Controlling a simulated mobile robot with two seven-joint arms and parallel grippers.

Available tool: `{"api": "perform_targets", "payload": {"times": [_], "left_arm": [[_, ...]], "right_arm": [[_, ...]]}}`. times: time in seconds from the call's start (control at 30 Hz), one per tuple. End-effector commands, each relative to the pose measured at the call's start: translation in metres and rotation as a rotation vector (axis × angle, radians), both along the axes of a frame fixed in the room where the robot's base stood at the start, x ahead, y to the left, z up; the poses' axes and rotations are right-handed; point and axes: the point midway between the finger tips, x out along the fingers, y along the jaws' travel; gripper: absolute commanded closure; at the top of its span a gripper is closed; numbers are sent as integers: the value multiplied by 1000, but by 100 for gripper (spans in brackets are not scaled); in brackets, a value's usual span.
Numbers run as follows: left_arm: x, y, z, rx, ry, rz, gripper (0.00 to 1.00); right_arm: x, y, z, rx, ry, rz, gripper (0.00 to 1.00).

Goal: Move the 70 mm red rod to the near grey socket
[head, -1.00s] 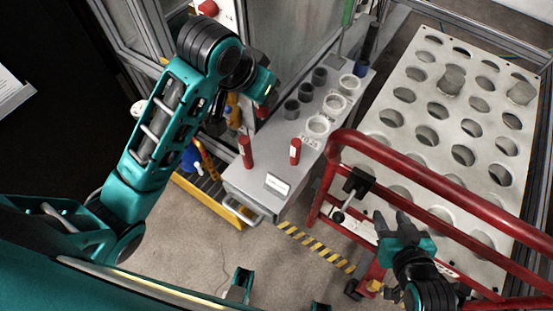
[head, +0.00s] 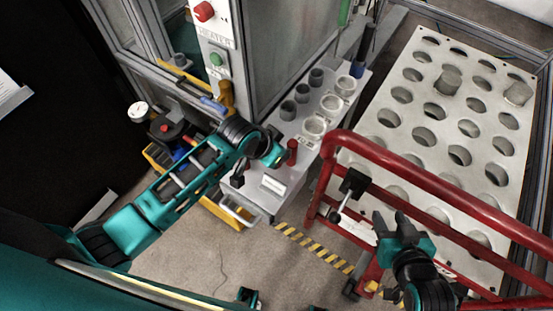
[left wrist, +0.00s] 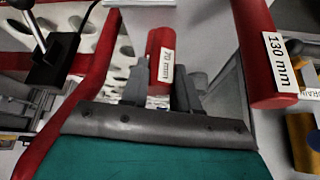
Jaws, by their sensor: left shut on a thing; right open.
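The 70 mm red rod (head: 292,152) is upright at the right end of my left gripper (head: 283,156), over the grey bench (head: 298,168). In the left wrist view the rod (left wrist: 161,50), with its "70 mm" label, stands between the two fingers, which are shut on it. I cannot tell whether its foot touches the bench. The near grey socket (head: 288,111) is the nearest of the dark grey ones, behind the rod, and looks empty. My right gripper (head: 390,218) is open and empty at the lower right.
A "130 mm" red rod (left wrist: 266,55) stands close beside my left gripper; my arm hides it in the head view. White ring sockets (head: 314,127) line the bench to the right of the grey ones. A red rail (head: 430,178) fronts a holed plate (head: 415,100).

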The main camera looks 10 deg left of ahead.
Motion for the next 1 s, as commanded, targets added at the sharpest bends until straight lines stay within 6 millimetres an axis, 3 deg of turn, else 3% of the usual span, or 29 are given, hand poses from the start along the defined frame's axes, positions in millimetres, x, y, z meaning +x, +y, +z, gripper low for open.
{"api": "perform_targets", "payload": {"times": [0.23,0.67,0.7,0.93,1.0], "left_arm": [[-1,0,-37,1,3,1,97],[0,0,-43,1,1,0,97],[0,0,-43,1,2,0,68],[-1,0,-43,1,2,1,46],[-1,0,-43,1,2,1,45]], "right_arm": [[0,0,-10,0,0,0,57],[0,0,-11,0,-1,0,57],[0,0,-11,0,-1,0,57],[0,0,-11,0,-1,-1,57],[0,0,-11,0,-1,-1,57]]}}
